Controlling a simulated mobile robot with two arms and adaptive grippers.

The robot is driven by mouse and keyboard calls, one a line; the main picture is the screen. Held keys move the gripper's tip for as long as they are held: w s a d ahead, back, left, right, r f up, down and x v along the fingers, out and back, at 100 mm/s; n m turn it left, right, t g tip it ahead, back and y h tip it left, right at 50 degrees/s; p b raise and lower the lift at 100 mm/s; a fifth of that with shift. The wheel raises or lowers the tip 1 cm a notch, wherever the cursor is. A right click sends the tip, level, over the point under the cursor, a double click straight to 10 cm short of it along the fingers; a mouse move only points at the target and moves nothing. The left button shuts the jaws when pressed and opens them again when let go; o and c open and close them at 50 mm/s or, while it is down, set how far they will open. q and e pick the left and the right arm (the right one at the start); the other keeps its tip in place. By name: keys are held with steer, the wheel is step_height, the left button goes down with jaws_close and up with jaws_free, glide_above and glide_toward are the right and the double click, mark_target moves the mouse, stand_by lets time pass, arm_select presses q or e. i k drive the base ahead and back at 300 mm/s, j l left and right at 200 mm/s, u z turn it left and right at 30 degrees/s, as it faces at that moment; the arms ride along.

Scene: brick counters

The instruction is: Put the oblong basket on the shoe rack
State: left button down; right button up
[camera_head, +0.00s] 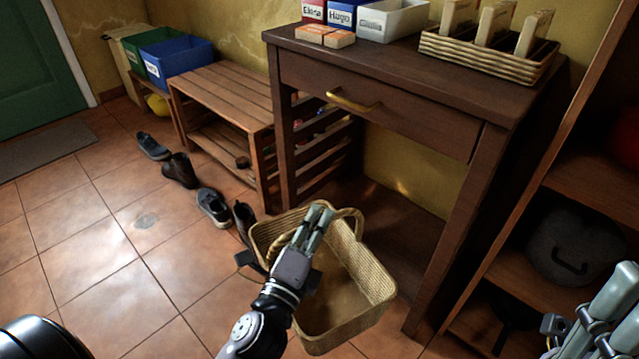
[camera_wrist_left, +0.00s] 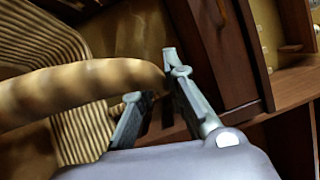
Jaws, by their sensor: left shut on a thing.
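The oblong basket (camera_head: 366,283) is tan and woven, with a looped handle, and hangs tilted in front of the dark wooden table. My left gripper (camera_head: 318,217) is shut on the basket's handle (camera_wrist_left: 80,88); its fingers partly hide the handle in the head view. In the left wrist view, the handle runs between the fingers of the left gripper (camera_wrist_left: 150,85). The slatted wooden shoe rack (camera_head: 226,90) stands left of the table, behind the basket, its top bare at the front. My right gripper (camera_head: 600,310) is partly in view at the lower right; its fingertips are unclear.
Several dark shoes (camera_head: 213,205) lie on the tiled floor before the rack. A blue bin (camera_head: 178,58) stands at the rack's far end. The dark table (camera_head: 400,75) holds boxes and a wicker tray (camera_head: 485,60). A shelf (camera_head: 590,190) stands right.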

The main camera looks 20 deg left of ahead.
mark_target(254, 101)
steer(key=i+j, duration=0.1)
steer(key=j, duration=0.3)
steer(key=i+j, duration=0.15)
steer(key=j, duration=0.3)
steer(key=i+j, duration=0.1)
steer(key=j, duration=0.3)
